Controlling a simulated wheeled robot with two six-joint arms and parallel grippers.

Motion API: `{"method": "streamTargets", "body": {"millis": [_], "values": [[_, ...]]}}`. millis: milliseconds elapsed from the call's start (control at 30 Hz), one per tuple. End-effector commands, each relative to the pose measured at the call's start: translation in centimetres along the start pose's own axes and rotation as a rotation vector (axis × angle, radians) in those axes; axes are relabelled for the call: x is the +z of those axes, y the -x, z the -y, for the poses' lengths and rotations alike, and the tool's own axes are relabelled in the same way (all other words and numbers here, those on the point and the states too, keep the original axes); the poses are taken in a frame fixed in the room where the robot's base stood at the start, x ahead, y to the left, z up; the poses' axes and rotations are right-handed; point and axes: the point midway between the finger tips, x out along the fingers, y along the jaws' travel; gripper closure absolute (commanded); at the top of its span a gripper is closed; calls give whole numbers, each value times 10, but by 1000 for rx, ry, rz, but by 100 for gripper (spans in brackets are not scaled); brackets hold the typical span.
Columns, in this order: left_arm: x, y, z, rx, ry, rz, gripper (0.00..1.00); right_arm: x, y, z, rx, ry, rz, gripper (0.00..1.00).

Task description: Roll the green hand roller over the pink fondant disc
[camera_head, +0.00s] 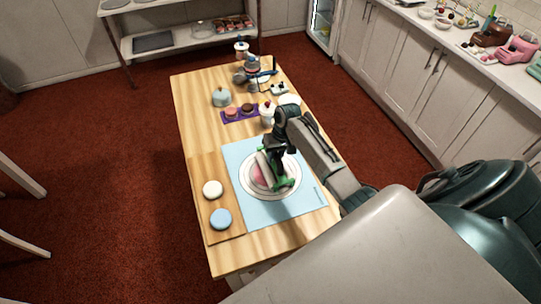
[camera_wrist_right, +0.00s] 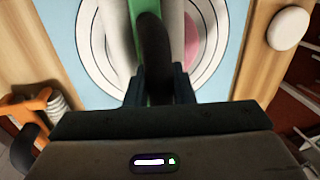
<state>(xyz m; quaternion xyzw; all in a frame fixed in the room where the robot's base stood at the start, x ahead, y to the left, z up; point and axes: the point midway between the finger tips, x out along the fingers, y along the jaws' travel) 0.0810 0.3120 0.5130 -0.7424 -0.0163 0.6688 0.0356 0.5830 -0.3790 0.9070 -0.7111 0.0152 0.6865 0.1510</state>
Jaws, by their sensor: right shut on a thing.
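My right gripper (camera_head: 272,148) is shut on the dark handle (camera_wrist_right: 155,60) of the green hand roller (camera_head: 285,184). The roller's pale cylinder (camera_head: 263,168) lies over the pink fondant disc (camera_head: 257,176) and hides much of it. I cannot tell whether they touch. The pink disc also shows beside the roller in the right wrist view (camera_wrist_right: 191,42). Pale concentric rings (camera_head: 295,193) surround the disc on a light blue mat (camera_head: 302,212). The right wrist view shows the dark handle between my two fingers, with the green frame (camera_wrist_right: 143,8) above it. My left gripper is out of view.
A wooden board (camera_head: 233,228) left of the mat holds a white disc (camera_head: 212,189) and a blue disc (camera_head: 220,219). Behind are a purple tray (camera_head: 241,115) with small cakes, a pale blue-grey round item (camera_head: 221,97) and several jars and tools. The table's front left is clear.

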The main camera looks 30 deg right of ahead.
Motion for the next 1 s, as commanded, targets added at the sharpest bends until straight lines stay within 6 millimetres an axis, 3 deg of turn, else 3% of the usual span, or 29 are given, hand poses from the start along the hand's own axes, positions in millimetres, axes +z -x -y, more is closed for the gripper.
{"method": "streamTargets", "body": {"millis": [300,633,1000], "values": [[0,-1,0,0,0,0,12,5,-7,-2,3,-4,13,100],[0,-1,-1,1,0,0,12,5,-11,17,-1,-4,15,100],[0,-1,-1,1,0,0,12,5,-11,17,0,-4,14,100]]}}
